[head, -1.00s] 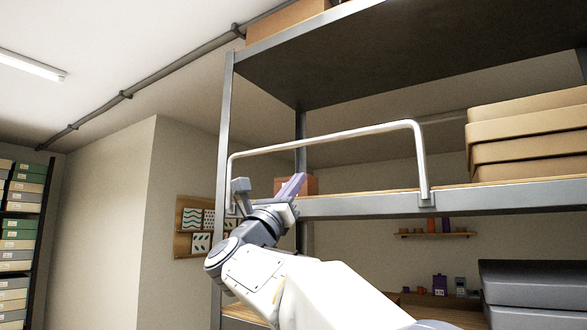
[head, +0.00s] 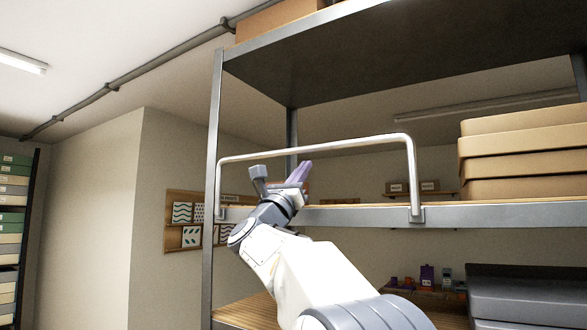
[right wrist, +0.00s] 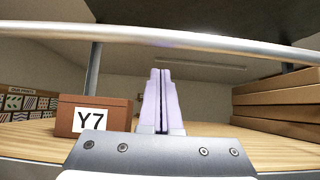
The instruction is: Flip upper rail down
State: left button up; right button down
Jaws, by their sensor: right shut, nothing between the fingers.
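The upper rail (head: 310,146) is a pale metal bar bent down at both ends. It stands upright along the front edge of the upper shelf (head: 480,215), its right foot in a bracket. In the right wrist view the rail (right wrist: 200,42) crosses the top of the picture. My right gripper (head: 303,170) has purple fingers, shut and empty. Its tips are just below the rail bar in the head view; I cannot tell how far in depth. The right wrist view also shows the shut fingers (right wrist: 160,74) below the bar. My left gripper is not in view.
Stacked tan boxes (head: 525,150) stand on the shelf at right. A brown box labelled Y7 (right wrist: 94,114) sits on the shelf, left of the fingers. Dark grey bins (head: 525,290) are on the lower level. A metal post (head: 212,190) is at left.

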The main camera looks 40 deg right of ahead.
jog(key=shift+w+d+r+p, duration=0.1)
jog(key=shift+d+r+p, duration=0.05)
jog(key=shift+r, duration=0.3)
jog(key=shift+d+r+p, duration=0.1)
jog(key=shift+r+p, duration=0.05)
jog(key=shift+r, duration=0.25)
pick_arm(q)
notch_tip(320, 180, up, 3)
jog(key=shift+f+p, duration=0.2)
jog(key=shift+p, duration=0.2)
pick_arm(e)
jog(key=a, duration=0.1)
jog(key=s+a, duration=0.1)
jog(key=a, duration=0.1)
jog(key=shift+s+a, duration=0.1)
jog(key=shift+s, duration=0.05)
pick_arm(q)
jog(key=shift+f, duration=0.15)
pick_arm(e)
jog(key=shift+f, duration=0.1)
